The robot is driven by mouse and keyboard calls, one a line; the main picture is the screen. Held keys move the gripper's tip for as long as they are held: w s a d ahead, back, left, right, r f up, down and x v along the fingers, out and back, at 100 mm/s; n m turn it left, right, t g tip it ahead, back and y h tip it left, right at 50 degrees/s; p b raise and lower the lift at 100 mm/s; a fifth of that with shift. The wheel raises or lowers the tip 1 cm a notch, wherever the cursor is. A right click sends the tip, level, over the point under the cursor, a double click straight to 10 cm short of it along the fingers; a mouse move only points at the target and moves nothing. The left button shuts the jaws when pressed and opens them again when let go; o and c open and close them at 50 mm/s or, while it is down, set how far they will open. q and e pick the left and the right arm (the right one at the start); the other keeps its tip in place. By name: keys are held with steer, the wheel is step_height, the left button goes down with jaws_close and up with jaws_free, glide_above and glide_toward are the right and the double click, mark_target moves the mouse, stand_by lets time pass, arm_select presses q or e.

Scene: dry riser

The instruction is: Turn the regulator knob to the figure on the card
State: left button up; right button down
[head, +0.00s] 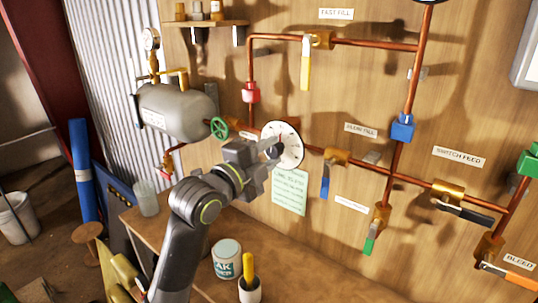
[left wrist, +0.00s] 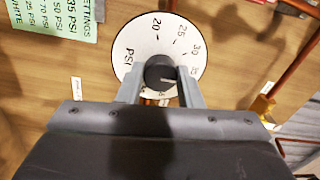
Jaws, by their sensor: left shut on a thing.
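The regulator knob (left wrist: 158,70) is dark and round, at the middle of a white dial (left wrist: 142,42) marked PSI with figures such as 20, 25 and 30. My left gripper (left wrist: 162,82) is shut on the knob, one finger on each side. A pale mark shows on the knob's face, partly shaded. In the head view my left gripper (head: 268,162) reaches the dial (head: 293,148) from the left and covers part of it. The pale green card (head: 290,192) hangs below the dial. In the left wrist view the card (left wrist: 62,18) is cut off, with several PSI lines readable.
Copper pipes (head: 345,41) with coloured valve handles run over the wooden board. A grey tank (head: 188,112) with a green handwheel (head: 219,128) is left of the dial. A paint tin (head: 227,262) and a cup with a yellow handle (head: 249,285) stand on the bench below.

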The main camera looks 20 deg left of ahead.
arm_select(q)
steer(key=o, duration=1)
steer(key=shift+s+a, duration=0.15)
steer(key=shift+s, duration=0.3)
steer(key=shift+p+v, duration=6.05)
steer(key=shift+v, duration=2.2)
steer(key=shift+f, duration=0.1)
